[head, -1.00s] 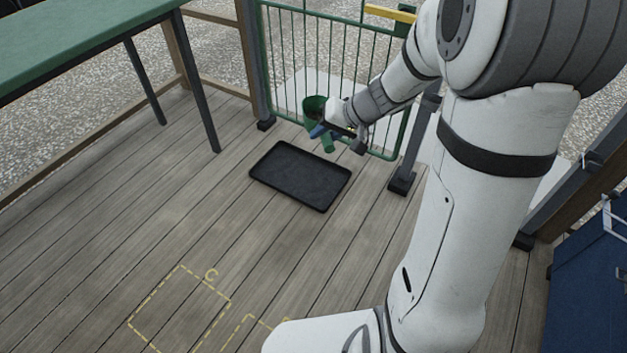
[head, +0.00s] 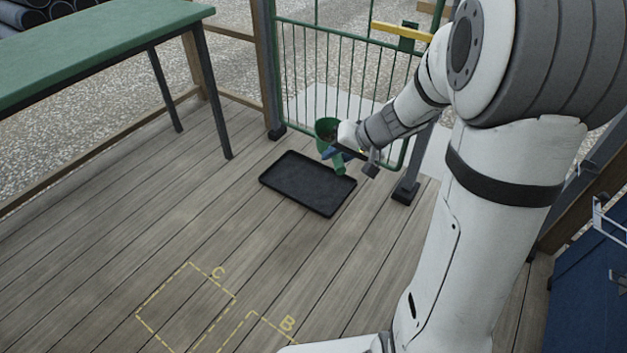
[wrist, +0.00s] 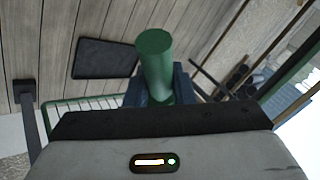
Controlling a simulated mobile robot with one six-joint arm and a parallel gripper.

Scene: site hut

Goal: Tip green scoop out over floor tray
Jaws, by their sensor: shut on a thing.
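The green scoop (head: 327,129) is held by my gripper (head: 337,153) above the floor near the gate. Its cup end is up in the head view, and the inside looks dark; I cannot tell what is in it. Its green handle (wrist: 155,62) stands between the blue fingers in the wrist view, where the gripper (wrist: 158,85) is shut on it. The black floor tray (head: 300,190) lies flat on the boards, below and to the left of the scoop. It also shows in the wrist view (wrist: 104,60). I see nothing in the tray.
A green mesh gate (head: 300,75) with a yellow bar stands behind the tray. A green-topped table (head: 100,45) is at the left. A dark post foot (head: 405,192) stands right of the tray. Dashed yellow floor outlines, one marked C (head: 187,307), lie on clear boards in front.

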